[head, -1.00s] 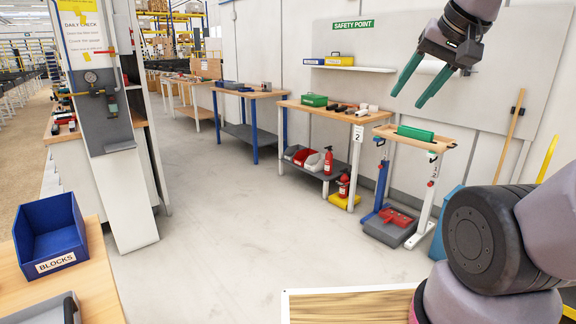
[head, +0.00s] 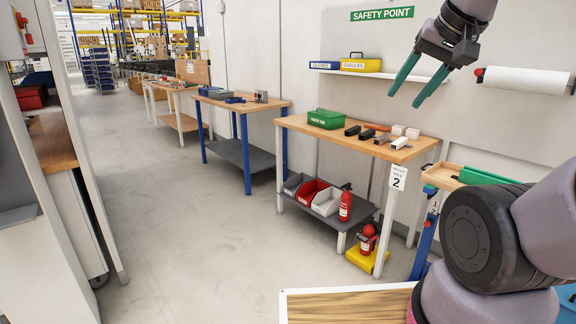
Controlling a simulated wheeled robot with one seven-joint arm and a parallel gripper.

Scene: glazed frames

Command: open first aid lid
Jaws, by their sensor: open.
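The green first aid box (head: 326,119) sits on the wooden top of the workbench marked 2, near its back left part. A label shows on its front, and a handle seems to stand on top. Its lid looks closed. My gripper (head: 411,91) is open and empty, with its two green fingers pointing down and left. In the picture it hangs above and right of the first aid box, in front of the wall, well apart from the box.
Several small dark and white items (head: 372,134) lie right of the box. Below are bins (head: 312,192) and fire extinguishers (head: 345,206). A shelf (head: 390,75) holds two cases. Another bench (head: 240,100) stands left. The grey floor (head: 190,250) in front is clear.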

